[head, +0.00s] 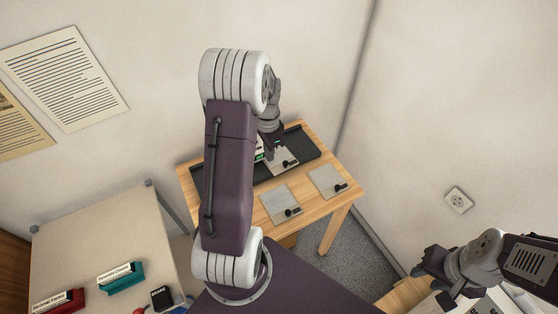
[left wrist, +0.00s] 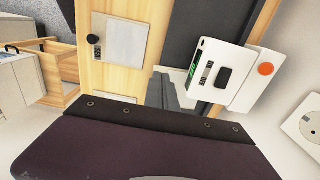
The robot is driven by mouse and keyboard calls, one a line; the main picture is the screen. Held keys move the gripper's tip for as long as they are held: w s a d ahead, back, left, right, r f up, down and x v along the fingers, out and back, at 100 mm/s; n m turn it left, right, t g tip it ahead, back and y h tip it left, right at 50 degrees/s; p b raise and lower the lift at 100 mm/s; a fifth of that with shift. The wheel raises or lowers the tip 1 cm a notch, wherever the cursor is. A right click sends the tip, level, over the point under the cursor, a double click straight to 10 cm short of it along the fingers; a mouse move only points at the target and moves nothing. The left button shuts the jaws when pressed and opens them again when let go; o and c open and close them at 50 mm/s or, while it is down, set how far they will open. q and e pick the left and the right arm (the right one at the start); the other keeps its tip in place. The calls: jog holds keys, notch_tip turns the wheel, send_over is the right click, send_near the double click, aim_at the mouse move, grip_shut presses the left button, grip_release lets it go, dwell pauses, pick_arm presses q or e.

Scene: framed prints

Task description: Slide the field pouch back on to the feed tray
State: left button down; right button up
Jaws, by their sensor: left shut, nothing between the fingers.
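The dark feed tray (head: 303,143) lies along the back of the wooden table; it is a dark strip in the left wrist view (left wrist: 190,35). A flat grey pouch-like piece with a black tab (head: 284,158) lies at the tray's front edge, partly hidden by my left arm. Two similar grey pieces, one nearer (head: 279,204) and one to the right (head: 326,181), lie on the bare wood. I cannot tell which is the field pouch. My left gripper (head: 273,145) is shut and empty above the tray area. My right gripper (head: 438,288) is at the lower right, its fingers unclear.
A white device with an orange button (left wrist: 243,80) stands by the tray; my left arm mostly hides it in the head view. A beige table (head: 95,235) at the left holds red and teal labelled holders. Walls close in behind and right. Wood (head: 308,208) at the table's front is bare.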

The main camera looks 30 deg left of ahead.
aim_at(281, 171)
pick_arm(q)
notch_tip(281, 171, down, 9)
jog(key=shift+f+b, duration=0.1)
jog(key=shift+b, duration=0.2)
jog(key=w+d, duration=0.1)
jog(key=w, duration=0.2)
jog(key=shift+d+p, duration=0.3)
jog(key=shift+d, duration=0.1)
jog(key=shift+w+d, duration=0.15)
jog(key=shift+w, duration=0.15)
